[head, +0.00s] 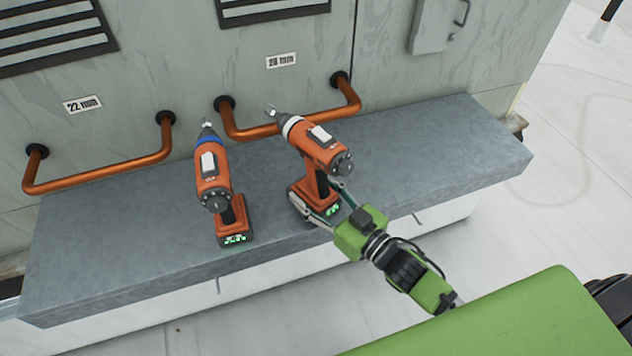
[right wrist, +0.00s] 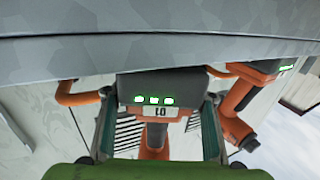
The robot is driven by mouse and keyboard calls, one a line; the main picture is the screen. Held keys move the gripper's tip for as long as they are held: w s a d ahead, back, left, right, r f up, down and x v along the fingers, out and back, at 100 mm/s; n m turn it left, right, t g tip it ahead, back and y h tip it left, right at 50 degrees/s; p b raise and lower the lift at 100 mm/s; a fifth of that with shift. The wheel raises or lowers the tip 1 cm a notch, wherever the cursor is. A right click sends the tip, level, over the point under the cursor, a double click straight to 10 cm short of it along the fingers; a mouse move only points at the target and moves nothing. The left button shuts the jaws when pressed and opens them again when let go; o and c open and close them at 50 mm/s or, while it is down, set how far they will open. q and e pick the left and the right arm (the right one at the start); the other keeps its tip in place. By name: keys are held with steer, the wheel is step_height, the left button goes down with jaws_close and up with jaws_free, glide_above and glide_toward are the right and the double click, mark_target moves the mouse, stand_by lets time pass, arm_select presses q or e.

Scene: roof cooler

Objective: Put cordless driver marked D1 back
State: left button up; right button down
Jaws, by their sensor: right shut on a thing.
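An orange cordless driver with a white collar (head: 315,141) stands upright at the grey ledge (head: 440,140), nose toward the wall. My right gripper (head: 318,199) is shut on its battery base, one finger on each side. In the right wrist view, which is upside down, the battery (right wrist: 158,86) sits between the fingers, with green lights and a small label that seems to read D1 inverted. I cannot tell whether the base touches the ledge. A second orange driver with a blue collar (head: 212,170) stands on the ledge to the left. My left gripper is out of view.
Copper pipes (head: 110,172) run along the wall behind the ledge, under labels 22 mm (head: 83,104) and 28 mm (head: 281,61). A green surface (head: 510,315) fills the lower right. The ledge is clear at its right end and far left.

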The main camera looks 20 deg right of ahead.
stand_by(0.4)
steer(key=c, duration=1.4)
jaws_free()
steer(key=shift+f, duration=0.4)
steer(key=o, duration=0.5)
steer(key=shift+s, duration=0.1)
steer(key=shift+r, duration=0.1)
steer(key=b+v, duration=0.2)
steer(key=v, duration=0.9)
steer(key=shift+s+d, duration=0.25)
steer(key=shift+s, duration=0.2)
